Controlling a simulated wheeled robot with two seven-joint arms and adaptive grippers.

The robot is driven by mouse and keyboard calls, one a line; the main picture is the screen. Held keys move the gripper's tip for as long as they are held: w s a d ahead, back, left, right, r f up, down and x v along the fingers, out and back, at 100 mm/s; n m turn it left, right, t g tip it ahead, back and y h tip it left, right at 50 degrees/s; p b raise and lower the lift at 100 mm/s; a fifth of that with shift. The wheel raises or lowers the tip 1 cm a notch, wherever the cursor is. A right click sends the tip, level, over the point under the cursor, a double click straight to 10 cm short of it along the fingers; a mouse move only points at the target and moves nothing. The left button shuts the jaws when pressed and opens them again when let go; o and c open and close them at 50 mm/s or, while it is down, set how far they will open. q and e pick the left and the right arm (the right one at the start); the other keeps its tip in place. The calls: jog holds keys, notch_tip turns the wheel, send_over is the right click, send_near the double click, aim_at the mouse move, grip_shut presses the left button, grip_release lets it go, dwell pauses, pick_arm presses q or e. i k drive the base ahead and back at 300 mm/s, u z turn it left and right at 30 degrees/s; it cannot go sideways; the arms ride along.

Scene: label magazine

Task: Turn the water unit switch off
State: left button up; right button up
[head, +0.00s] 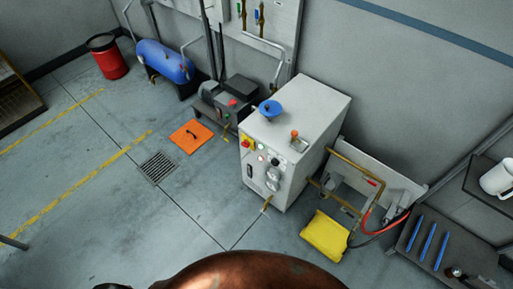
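A light grey box-shaped cabinet (308,115), which looks like the water unit, stands on the floor at the centre of the head view. Its front panel carries a red and yellow rotary switch (247,143) at the upper left. Small lights, a dark knob (275,161) and round gauges (272,174) sit beside and below it. The switch handle is too small to tell its position. A blue funnel-like cap (270,108) and an orange-topped valve (294,134) are on the cabinet's top. Neither of my grippers can be made out.
A brown rounded surface (250,272) fills the bottom centre. Right of the cabinet are brass pipes, a yellow block (325,237) and a dark tray (430,243) with blue sticks. Left are a pump (225,101), an orange plate (191,136) and a floor grate (157,168).

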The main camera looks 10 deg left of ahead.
aim_at(245, 143)
jog(key=u, duration=0.5)
jog(key=k, duration=0.6)
jog(key=u, duration=0.9)
jog(key=i, duration=0.85)
jog(key=z, duration=0.1)
